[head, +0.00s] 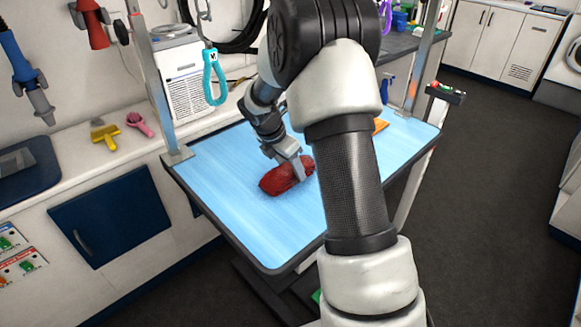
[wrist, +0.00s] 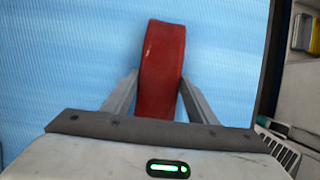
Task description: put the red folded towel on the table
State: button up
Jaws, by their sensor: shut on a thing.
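The red folded towel (head: 285,177) is at the middle of the blue-topped table (head: 230,215) in the head view. My gripper (head: 289,163) points down over the table and is shut on the towel. In the wrist view the towel (wrist: 162,65) stands out between the two grey fingers of my gripper (wrist: 160,98), with the blue table top (wrist: 65,60) behind it. The towel looks low over the table or touching it; I cannot tell which. My arm hides the table's right middle part.
A metal post (head: 155,80) rises at the table's back left corner, and another post (head: 420,60) at the back right. A cyan loop (head: 214,80) hangs above the back edge. A yellow tool (head: 104,135) and a pink tool (head: 140,124) lie on the left counter. An orange thing (head: 380,125) shows behind my arm.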

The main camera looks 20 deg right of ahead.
jog(key=o, duration=1.1)
jog(key=shift+f, duration=0.1)
jog(key=shift+c, duration=0.2)
jog(key=p+v, duration=0.2)
jog(key=v, duration=0.5)
jog(key=shift+a+r, duration=0.1)
jog(key=shift+r, duration=0.25)
